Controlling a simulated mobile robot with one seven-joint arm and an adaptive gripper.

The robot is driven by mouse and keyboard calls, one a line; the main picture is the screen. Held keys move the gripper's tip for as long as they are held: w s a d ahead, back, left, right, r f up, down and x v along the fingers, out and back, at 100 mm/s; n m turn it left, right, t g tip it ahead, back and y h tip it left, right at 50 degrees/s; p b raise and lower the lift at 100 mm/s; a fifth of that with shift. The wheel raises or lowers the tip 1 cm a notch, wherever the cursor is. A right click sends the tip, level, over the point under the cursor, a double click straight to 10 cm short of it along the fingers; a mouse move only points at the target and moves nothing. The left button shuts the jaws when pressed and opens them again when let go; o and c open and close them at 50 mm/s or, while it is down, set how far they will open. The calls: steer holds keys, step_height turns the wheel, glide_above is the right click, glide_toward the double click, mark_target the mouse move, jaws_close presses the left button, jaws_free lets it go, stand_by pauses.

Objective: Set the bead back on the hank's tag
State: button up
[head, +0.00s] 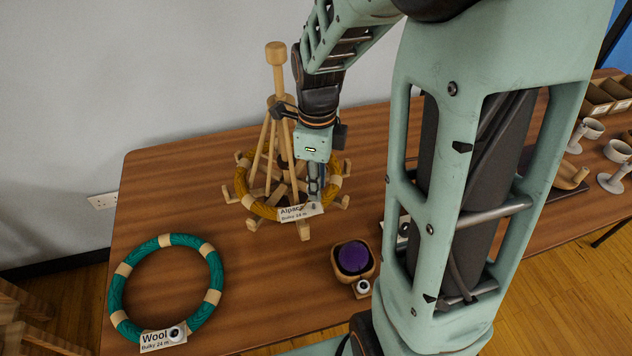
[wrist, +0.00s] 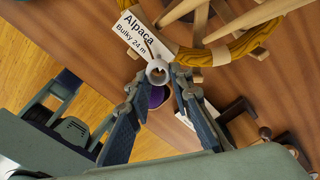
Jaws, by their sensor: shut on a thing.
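My gripper (wrist: 160,80) is shut on a small pale grey bead (wrist: 157,70) with a dark hole, held between its fingertips. In the wrist view the bead overlaps the lower edge of the white tag (wrist: 135,40) reading "Alpaca Bulky 24 m"; I cannot tell if they touch. The tag lies against the mustard hank (wrist: 215,54), bound with pale bands. In the head view the hank (head: 262,209) rests around a wooden swift (head: 277,90), with its tag (head: 293,214) at the front. My gripper (head: 314,201) points down just above the tag there.
A teal hank (head: 213,268) lies at front left, its "Wool" tag (head: 155,344) bearing a bead (head: 177,333). A wooden bowl (head: 371,272) holds a purple ball (head: 354,257), with a beaded tag at its front. The swift's posts stand close beside my gripper. Bare table (head: 270,290) lies between teal hank and bowl.

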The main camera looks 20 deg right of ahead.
mark_target(317, 208)
steer(key=shift+f+b, duration=1.95)
steer(key=shift+f, duration=0.65)
steer(key=o, duration=0.8)
steer(key=shift+c, duration=0.2)
step_height(317, 208, up, 12)
steer(key=shift+d, duration=0.1)
